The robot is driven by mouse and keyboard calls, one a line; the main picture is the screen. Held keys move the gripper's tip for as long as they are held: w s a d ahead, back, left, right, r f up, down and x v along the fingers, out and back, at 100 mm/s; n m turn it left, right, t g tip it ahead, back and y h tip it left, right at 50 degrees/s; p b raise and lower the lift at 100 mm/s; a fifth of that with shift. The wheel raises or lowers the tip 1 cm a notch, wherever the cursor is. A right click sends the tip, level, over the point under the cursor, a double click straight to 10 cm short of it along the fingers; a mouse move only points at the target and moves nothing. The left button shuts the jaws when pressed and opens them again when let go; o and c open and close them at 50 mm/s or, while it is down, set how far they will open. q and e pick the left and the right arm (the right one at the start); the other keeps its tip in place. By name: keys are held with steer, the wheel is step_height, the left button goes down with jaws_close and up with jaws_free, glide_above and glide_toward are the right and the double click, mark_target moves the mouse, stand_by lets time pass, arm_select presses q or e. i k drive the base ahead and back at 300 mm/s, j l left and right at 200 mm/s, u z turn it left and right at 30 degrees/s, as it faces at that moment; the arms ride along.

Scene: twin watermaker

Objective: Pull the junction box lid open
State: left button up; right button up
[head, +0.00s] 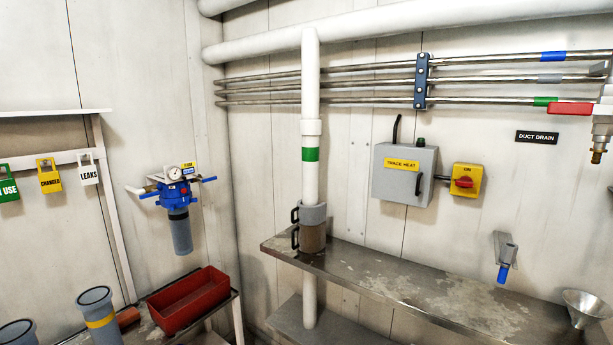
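The junction box (394,187) is a grey box on the back wall, right of the white vertical pipe. Its front lid (402,177) carries a yellow TRACE HEAT label and looks shut. A dark handle (419,184) stands on the lid's right side. A black cable rises from the top of the box, beside a small green-topped fitting (421,142). Neither of my grippers is in the head view.
A yellow switch with a red knob (465,181) sits close to the box's right side. A metal shelf (400,285) runs below the box, with a funnel (586,307) at its right end. A blue-handled lever (504,258) hangs on the wall above the shelf.

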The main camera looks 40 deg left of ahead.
mark_target(404, 175)
steer(key=u, duration=0.8)
